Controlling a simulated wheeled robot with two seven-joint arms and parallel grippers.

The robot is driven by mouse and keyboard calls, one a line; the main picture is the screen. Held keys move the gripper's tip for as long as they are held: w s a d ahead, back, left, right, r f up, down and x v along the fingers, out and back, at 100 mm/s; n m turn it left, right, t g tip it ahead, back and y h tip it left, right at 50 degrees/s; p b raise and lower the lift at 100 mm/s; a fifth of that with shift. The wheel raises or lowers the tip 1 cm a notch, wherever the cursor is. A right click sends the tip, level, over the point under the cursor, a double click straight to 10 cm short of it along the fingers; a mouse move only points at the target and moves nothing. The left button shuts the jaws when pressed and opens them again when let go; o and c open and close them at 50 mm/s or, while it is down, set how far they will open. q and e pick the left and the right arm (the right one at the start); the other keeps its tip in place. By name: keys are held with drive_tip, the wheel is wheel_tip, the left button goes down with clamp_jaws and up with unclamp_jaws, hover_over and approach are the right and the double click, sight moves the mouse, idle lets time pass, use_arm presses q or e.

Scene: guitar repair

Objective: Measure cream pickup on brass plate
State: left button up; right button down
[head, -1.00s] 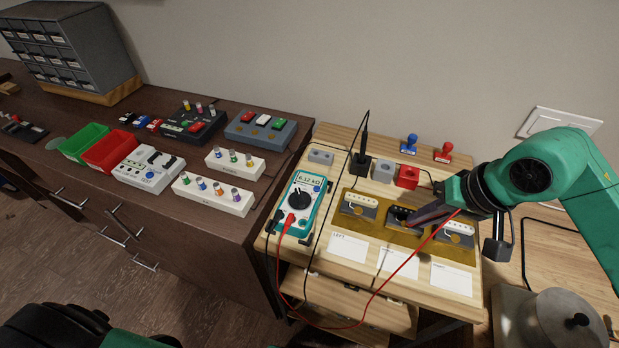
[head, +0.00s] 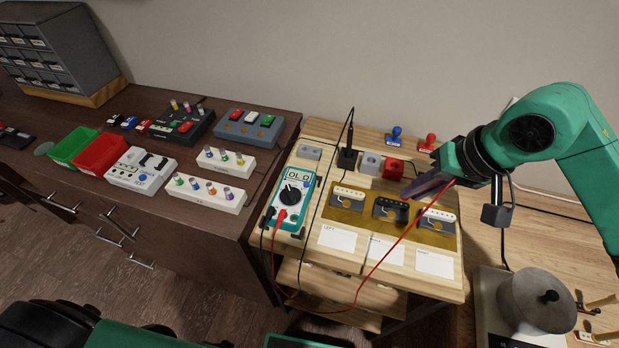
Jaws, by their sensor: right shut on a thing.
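The brass plate (head: 430,239) lies on the light wooden bench and bears three pickups. The left pickup (head: 348,193) and the right pickup (head: 438,214) both have pale tops, so I cannot tell which is the cream one; the middle pickup (head: 390,206) is black. My right gripper (head: 420,190) is over the plate's back right part, above the pickups and apart from them. It is shut on the red probe, mostly hidden by the fingers; its red lead (head: 385,277) loops down to the teal multimeter (head: 291,200), which reads OL Ω. My left gripper is not in view.
A black probe stands in a black holder (head: 347,158) behind the plate. A grey block (head: 370,163), a red block (head: 393,168) and blue (head: 395,136) and red (head: 428,142) stamps stand at the back. White label cards (head: 385,250) lie in front. A round pot (head: 543,300) stands at lower right.

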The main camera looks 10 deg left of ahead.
idle(0.5)
drive_tip(key=a+f, duration=0.1)
drive_tip(key=a, duration=0.2)
drive_tip(key=a+f, duration=0.1)
drive_tip(key=a, duration=0.2)
drive_tip(key=w+a+f, duration=0.1)
drive_tip(key=a+f, duration=0.1)
drive_tip(key=a, duration=0.1)
drive_tip(key=shift+a, duration=0.25)
drive_tip(key=shift+w+a+f, duration=0.1)
drive_tip(key=shift+a+f, duration=0.05)
drive_tip(key=shift+f, duration=0.3)
drive_tip(key=shift+b, duration=0.8)
drive_tip(key=shift+f+b, duration=0.6)
drive_tip(key=shift+b, duration=0.15)
idle(0.8)
drive_tip(key=shift+b, duration=0.35)
idle(1.0)
